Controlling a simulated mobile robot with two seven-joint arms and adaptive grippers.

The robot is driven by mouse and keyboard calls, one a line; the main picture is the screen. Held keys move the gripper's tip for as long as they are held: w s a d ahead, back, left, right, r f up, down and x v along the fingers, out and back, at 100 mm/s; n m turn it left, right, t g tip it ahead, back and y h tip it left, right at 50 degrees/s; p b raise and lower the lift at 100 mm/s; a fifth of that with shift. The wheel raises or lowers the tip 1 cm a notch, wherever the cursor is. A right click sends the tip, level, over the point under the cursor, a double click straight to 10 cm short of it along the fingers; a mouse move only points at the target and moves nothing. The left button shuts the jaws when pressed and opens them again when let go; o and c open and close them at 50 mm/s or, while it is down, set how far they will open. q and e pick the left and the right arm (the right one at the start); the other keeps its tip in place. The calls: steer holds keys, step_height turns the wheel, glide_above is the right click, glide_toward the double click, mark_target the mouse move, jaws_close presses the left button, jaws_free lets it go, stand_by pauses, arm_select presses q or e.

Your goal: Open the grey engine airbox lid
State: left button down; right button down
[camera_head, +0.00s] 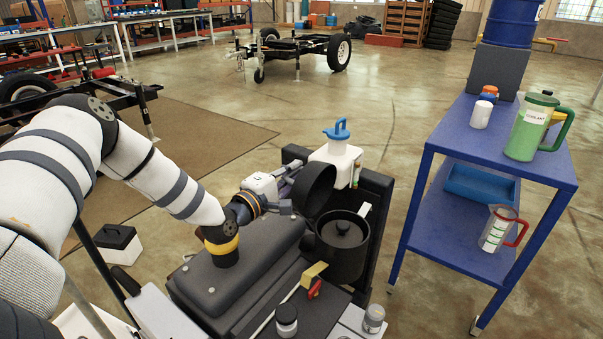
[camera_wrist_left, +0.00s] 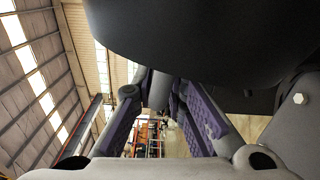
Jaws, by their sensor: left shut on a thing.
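The airbox (camera_head: 338,258) is a dark round housing on the engine block, its top uncovered and a round inner part with a knob (camera_head: 343,228) showing inside. Its round dark lid (camera_head: 317,188) stands steeply raised at the housing's back left edge. My left gripper (camera_head: 291,193) is at the lid's left side, shut on the lid; the fingertips are partly hidden there. In the left wrist view the lid's dark curved surface (camera_wrist_left: 205,35) fills the top, above the purple-padded fingers (camera_wrist_left: 165,95). The exact contact is hidden. My right gripper is not in view.
A white reservoir with a blue cap (camera_head: 336,150) stands just behind the lid. A black engine cover (camera_head: 240,270) lies under my left arm. A blue cart (camera_head: 430,150) with jugs stands to the right, with open floor between.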

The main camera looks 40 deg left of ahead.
arm_select(q)
steer(key=shift+a+f, duration=0.3)
steer(key=shift+a, duration=0.15)
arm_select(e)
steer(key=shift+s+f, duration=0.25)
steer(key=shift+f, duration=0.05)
arm_select(q)
steer(key=c, duration=1.7)
jaws_free()
steer(key=shift+f, duration=0.1)
steer(key=s, duration=0.7)
steer(key=shift+s+d, duration=0.2)
steer(key=shift+s, duration=0.05)
